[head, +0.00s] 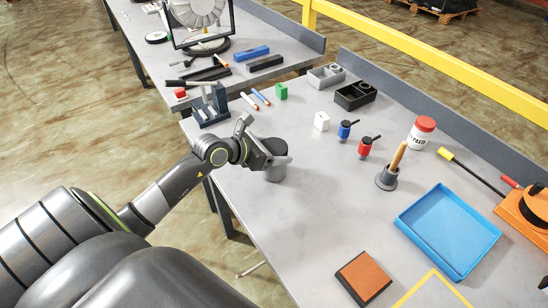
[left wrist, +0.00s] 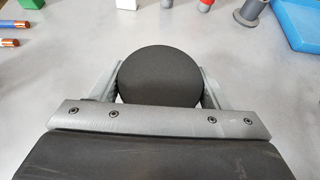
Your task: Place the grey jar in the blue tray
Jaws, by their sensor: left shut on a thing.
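The grey jar (head: 276,170) with a dark round lid is at the left part of the table, partly hidden behind my left gripper (head: 268,158) in the head view. In the left wrist view the lid of the grey jar (left wrist: 159,76) lies between the two fingers of my left gripper (left wrist: 160,85), which is shut on it. I cannot tell whether the jar touches the table. The blue tray (head: 449,231) lies at the right of the table and looks empty. It also shows at the top right corner of the left wrist view (left wrist: 298,22). My right gripper is not in view.
Between jar and tray the grey table (head: 310,215) is mostly clear. A grey holder with a wooden handle (head: 387,178), red and blue small tools and a white jar with red lid (head: 422,133) stand behind. An orange-brown pad (head: 364,277) lies at the front.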

